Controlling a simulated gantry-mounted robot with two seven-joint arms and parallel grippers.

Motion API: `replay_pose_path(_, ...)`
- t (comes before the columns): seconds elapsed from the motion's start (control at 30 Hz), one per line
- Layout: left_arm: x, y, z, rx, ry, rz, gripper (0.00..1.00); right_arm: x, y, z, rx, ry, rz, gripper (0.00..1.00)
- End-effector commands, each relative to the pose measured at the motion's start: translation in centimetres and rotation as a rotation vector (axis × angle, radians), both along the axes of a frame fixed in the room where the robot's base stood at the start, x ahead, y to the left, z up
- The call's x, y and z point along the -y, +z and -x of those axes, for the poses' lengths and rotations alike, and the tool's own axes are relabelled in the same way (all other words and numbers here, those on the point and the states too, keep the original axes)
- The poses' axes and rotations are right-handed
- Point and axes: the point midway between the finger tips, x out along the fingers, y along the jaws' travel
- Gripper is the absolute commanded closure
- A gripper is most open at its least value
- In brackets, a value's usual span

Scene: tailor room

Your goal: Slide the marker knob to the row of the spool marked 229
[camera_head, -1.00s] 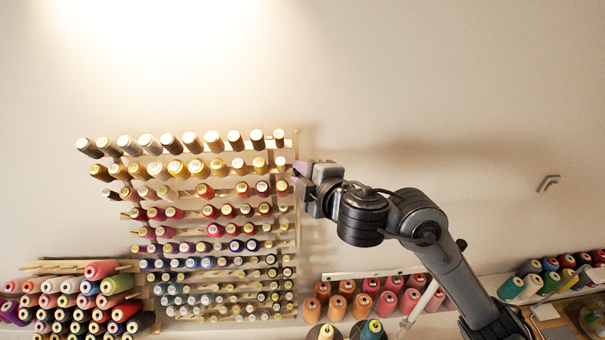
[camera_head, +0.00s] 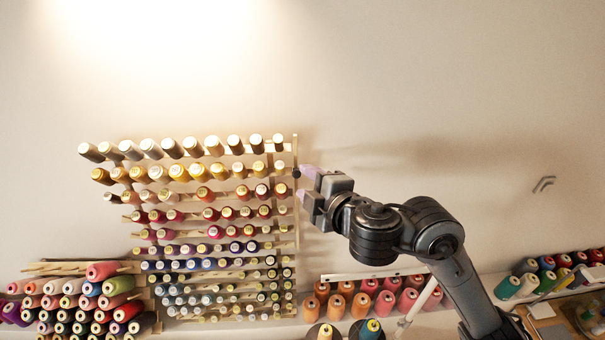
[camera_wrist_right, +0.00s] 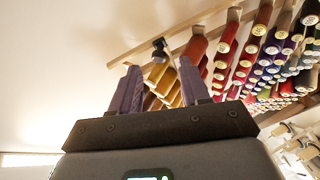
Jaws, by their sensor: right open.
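The dark marker knob (camera_head: 296,173) sits on the upright wooden rail (camera_head: 296,225) at the right edge of the thread rack, about level with the second row of spools from the top. My right gripper (camera_head: 304,184) is open and empty just right of the knob, its purple fingers pointing left. In the right wrist view the knob (camera_wrist_right: 159,50) shows beyond the gap between the fingertips (camera_wrist_right: 160,68), apart from them. The numbers on the spools are too small to read, so I cannot tell which is 229. My left gripper is not in view.
Rows of spools (camera_head: 213,147) fill the rack left of the rail. Orange and red cones (camera_head: 345,290) stand below on a shelf, with a pale slanted rod (camera_head: 420,303) beside them. The wall right of the rack is clear above my arm.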

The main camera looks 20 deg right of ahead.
Motion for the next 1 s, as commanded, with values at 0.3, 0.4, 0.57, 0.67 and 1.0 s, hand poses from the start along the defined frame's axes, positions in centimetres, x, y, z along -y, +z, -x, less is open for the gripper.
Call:
replay_pose_path(0.3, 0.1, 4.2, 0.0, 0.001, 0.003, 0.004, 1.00, 0.7, 2.0, 5.1, -0.001, 0.001, 0.001, 0.54)
replay_pose_path(0.4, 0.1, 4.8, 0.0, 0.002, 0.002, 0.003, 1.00, 0.8, 2.1, 6.0, 0.000, 0.000, 0.000, 0.54)
replay_pose_path(0.57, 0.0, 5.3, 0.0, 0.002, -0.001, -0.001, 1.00, 0.9, 2.2, 6.9, 0.000, -0.001, 0.000, 0.54)
replay_pose_path(0.67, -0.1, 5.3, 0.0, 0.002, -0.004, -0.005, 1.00, 1.0, 2.1, 7.1, 0.001, -0.001, -0.001, 0.54)
replay_pose_path(1.0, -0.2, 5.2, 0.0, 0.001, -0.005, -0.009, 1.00, 0.9, 2.1, 7.1, 0.000, 0.000, 0.000, 0.54)
